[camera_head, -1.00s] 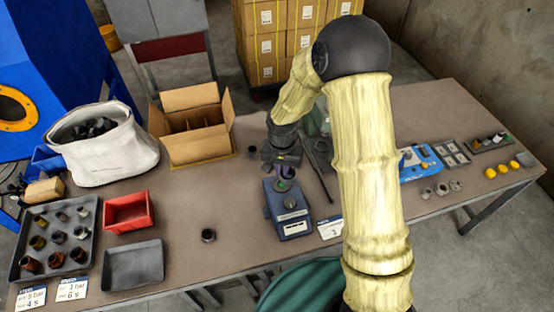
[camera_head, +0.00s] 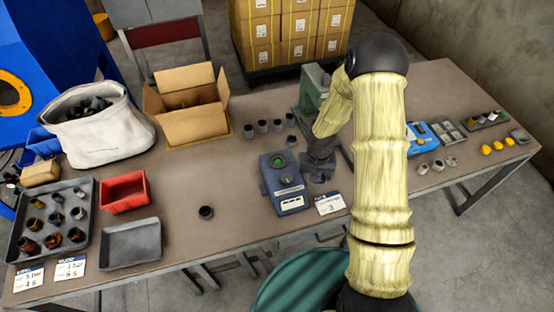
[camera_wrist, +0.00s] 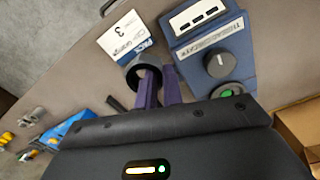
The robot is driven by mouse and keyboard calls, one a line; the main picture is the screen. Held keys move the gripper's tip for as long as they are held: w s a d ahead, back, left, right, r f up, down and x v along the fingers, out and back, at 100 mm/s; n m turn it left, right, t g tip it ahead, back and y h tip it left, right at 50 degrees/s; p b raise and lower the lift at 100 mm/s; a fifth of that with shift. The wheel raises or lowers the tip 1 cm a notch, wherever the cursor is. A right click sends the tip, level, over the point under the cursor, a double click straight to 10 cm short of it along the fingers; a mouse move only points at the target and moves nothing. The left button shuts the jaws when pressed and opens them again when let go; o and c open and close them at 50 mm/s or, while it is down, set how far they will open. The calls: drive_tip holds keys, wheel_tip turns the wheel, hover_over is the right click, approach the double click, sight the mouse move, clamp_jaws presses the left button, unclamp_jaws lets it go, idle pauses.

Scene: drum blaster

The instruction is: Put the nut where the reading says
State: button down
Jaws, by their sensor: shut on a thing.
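My gripper (camera_head: 320,176) is low over the bench, just right of the blue tester. In the wrist view its purple fingers (camera_wrist: 160,88) are shut on a dark ring-shaped nut (camera_wrist: 143,70); the nut is mostly hidden in the head view. The blue tester (camera_head: 285,185) has a knob and a round green spot (camera_head: 277,161) on top; it also shows in the wrist view (camera_wrist: 238,45). No legible reading shows on it. A white card (camera_head: 329,203) with a "3" lies beside the tester. Another dark nut (camera_head: 206,212) stands alone on the bench.
A grey tray of nuts (camera_head: 83,190), a red bin (camera_head: 124,192) and an empty grey tray (camera_head: 130,243) are at left, with two cards (camera_head: 70,267) in front. Several dark nuts (camera_head: 263,126) stand behind the tester. A carton (camera_head: 190,122) and white sack (camera_head: 100,135) stand behind.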

drive_tip(key=f+b, duration=0.1)
drive_tip(key=f, duration=0.1)
drive_tip(key=d+f+b, duration=0.1)
drive_tip(key=f+b, duration=0.1)
drive_tip(key=f, duration=0.1)
drive_tip(key=f+b, duration=0.2)
drive_tip(key=f, duration=0.1)
drive_tip(key=shift+d+f, duration=0.15)
drive_tip(key=shift+d, duration=0.2)
drive_tip(key=shift+a, duration=0.1)
drive_tip(key=shift+s, duration=0.2)
drive_tip(key=shift+d, duration=0.2)
